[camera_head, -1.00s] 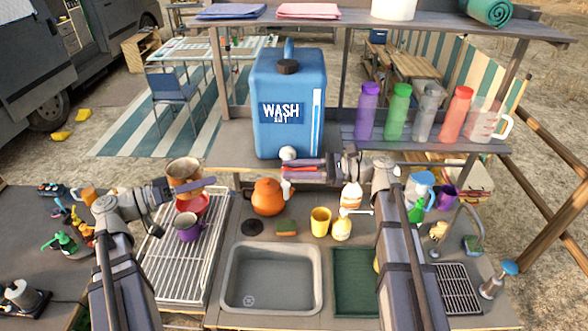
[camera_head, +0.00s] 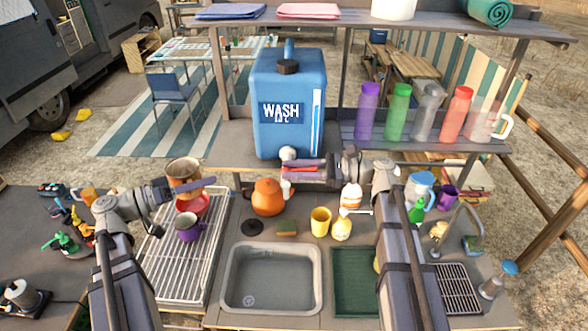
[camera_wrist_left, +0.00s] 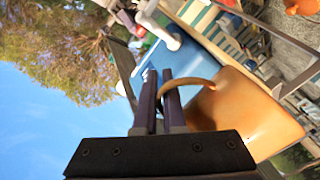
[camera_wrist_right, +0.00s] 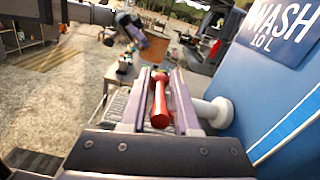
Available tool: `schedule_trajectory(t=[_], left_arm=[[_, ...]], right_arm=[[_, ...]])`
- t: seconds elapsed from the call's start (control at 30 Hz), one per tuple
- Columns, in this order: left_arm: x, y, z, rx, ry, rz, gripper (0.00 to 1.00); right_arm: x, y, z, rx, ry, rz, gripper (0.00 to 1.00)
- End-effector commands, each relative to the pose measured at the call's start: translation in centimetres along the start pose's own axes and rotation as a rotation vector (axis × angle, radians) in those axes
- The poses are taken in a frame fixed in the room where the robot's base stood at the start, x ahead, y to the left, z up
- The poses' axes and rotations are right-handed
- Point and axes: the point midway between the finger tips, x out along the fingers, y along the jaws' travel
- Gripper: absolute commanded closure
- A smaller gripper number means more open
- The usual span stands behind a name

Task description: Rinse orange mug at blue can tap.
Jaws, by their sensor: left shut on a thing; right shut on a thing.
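The blue can (camera_head: 288,90), marked WASH, stands on the shelf. Its white tap (camera_head: 288,153) faces the sink and shows also in the right wrist view (camera_wrist_right: 218,112). My right gripper (camera_head: 298,172) is shut on the tap's red lever (camera_wrist_right: 160,105). I see no water running, and the mug is apart from the tap.
The sink (camera_head: 270,278) is below the can. An orange kettle (camera_head: 267,197), a sponge (camera_head: 287,228), a yellow mug (camera_head: 320,220) and bottles stand behind it. A purple mug (camera_head: 188,228) and a red bowl (camera_head: 194,204) are on the rack (camera_head: 165,265).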

Motion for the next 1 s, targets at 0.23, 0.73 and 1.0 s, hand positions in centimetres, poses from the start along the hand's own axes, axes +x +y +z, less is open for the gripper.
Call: schedule_trajectory(t=[0.23, 0.73, 1.0], left_arm=[[0.0, 0.0, -0.01, 0.0, 0.0, 0.0, 1.0], [0.0, 0.0, -0.01, 0.0, 0.0, 0.0, 1.0], [0.0, 0.0, -0.01, 0.0, 0.0, 0.0, 1.0]], right_arm=[[0.1, 0.95, 0.17, -0.001, 0.038, -0.186, 1.0], [0.08, 0.55, 0.08, -0.001, 0.052, -0.26, 0.68], [0.08, 0.54, 0.09, 0.0, 0.052, -0.26, 0.56]])
